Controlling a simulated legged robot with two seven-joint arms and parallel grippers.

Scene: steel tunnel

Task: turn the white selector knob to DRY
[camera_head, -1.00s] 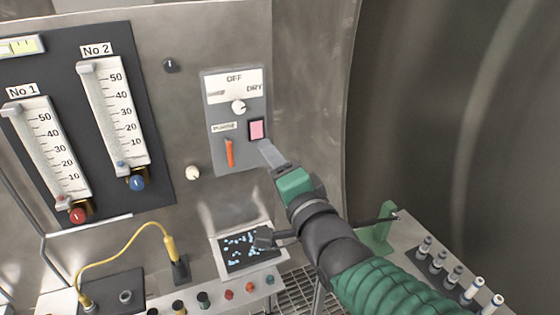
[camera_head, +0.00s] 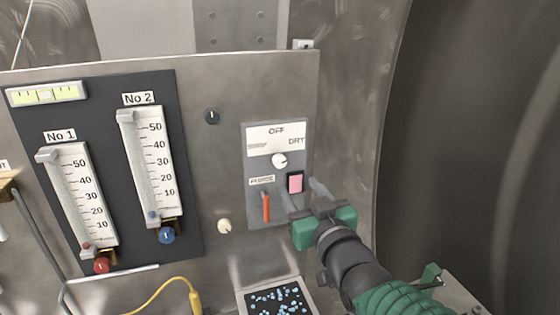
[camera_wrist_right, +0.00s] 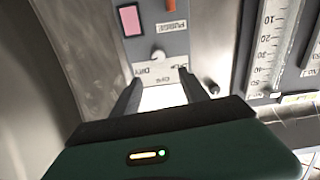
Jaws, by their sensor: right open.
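The white selector knob (camera_head: 279,160) sits on a grey panel (camera_head: 251,210), below a white plate marked OFF at the top and DRY at the right. The way its pointer faces is too small to tell. My right gripper (camera_head: 304,194) is open and empty, below and right of the knob in the head view, its fingers near the pink switch (camera_head: 295,183). In the wrist view, the knob (camera_wrist_right: 158,56) shows upside down, ahead of and between the two spread fingers of the right gripper (camera_wrist_right: 162,86), not held. My left gripper is not in view.
An orange lever (camera_head: 266,207) is below the knob. A cream knob (camera_head: 224,226) and a black knob (camera_head: 212,117) stick out left of the panel. Two flow gauges stand further left. The curved tunnel wall is at the right.

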